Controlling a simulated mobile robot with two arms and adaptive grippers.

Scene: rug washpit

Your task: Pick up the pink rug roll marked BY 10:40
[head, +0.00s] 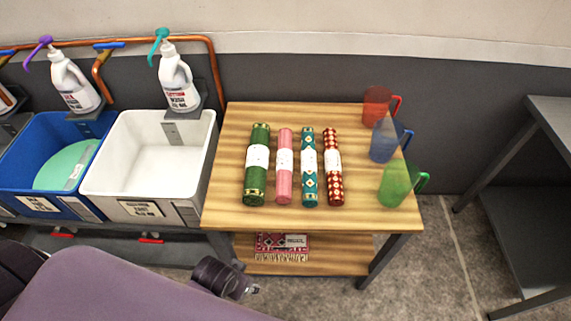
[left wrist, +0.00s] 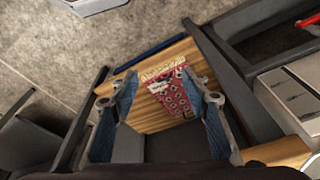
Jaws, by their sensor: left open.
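The pink rug roll (head: 284,185) lies on the wooden table top (head: 230,215), second from the left in a row of rolls. A white label band wraps its middle; its print is too small to read. A green roll (head: 256,187) lies to its left, a teal patterned roll (head: 308,190) and a red patterned roll (head: 334,187) to its right. In the left wrist view my left gripper (left wrist: 161,86) is open and empty, facing the lower shelf. In the head view it is mostly hidden, low in front of the table and below the rolls. My right gripper is not in view.
A folded red rug (head: 282,243) lies on the lower shelf and also shows in the left wrist view (left wrist: 172,95). Red, blue and green jugs (head: 394,185) stand at the table's right.

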